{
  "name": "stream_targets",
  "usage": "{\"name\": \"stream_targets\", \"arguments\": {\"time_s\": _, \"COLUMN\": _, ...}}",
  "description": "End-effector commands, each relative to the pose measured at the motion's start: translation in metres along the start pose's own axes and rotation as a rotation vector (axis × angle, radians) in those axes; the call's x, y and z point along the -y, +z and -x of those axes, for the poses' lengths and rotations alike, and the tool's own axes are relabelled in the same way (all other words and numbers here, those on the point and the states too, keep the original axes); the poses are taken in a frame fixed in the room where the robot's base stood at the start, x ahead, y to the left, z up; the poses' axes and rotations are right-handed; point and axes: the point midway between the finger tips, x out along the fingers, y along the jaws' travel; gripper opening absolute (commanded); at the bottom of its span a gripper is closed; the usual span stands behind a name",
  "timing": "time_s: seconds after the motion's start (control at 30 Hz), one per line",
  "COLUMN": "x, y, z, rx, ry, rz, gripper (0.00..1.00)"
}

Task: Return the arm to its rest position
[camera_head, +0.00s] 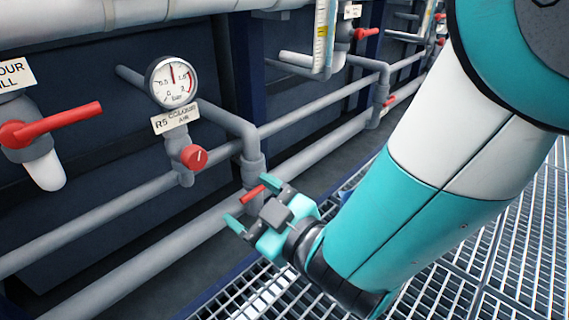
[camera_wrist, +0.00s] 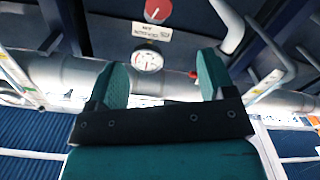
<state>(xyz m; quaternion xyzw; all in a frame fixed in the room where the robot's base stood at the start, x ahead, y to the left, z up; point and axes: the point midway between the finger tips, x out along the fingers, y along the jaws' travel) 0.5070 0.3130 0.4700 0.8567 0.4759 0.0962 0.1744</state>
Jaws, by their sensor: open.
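My gripper (camera_head: 252,202) is open with nothing between its teal fingers. In the head view it is at the lower middle, in front of the grey pipes and below and right of the gauge. In the wrist view my gripper (camera_wrist: 162,82) shows two spread fingers, with a pipe, a round gauge (camera_wrist: 148,60) and a red knob (camera_wrist: 158,10) beyond them. My teal and white arm reaches in from the right of the head view.
A round pressure gauge (camera_head: 172,82) stands above a labelled plate (camera_head: 175,119) and a red knob (camera_head: 193,157). A red lever valve (camera_head: 50,124) is at the left. Grey pipes (camera_head: 130,197) run along the dark wall. Metal grating (camera_head: 500,265) covers the floor at the right.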

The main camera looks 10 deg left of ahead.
Motion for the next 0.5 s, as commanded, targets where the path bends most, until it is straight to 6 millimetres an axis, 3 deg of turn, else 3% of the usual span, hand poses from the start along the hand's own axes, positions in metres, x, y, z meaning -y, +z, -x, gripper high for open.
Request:
{"name": "stream_targets", "arguments": {"time_s": 0.3, "x": -0.009, "y": -0.003, "z": 0.001, "rx": 0.019, "ry": 0.015, "rz": -0.01, "gripper": 0.76}}
{"name": "stream_targets", "arguments": {"time_s": 0.37, "x": -0.024, "y": -0.007, "z": 0.002, "rx": 0.06, "ry": 0.041, "rz": -0.033, "gripper": 0.76}}
{"name": "stream_targets", "arguments": {"time_s": 0.5, "x": -0.084, "y": -0.021, "z": 0.016, "rx": 0.258, "ry": 0.133, "rz": -0.159, "gripper": 0.76}}
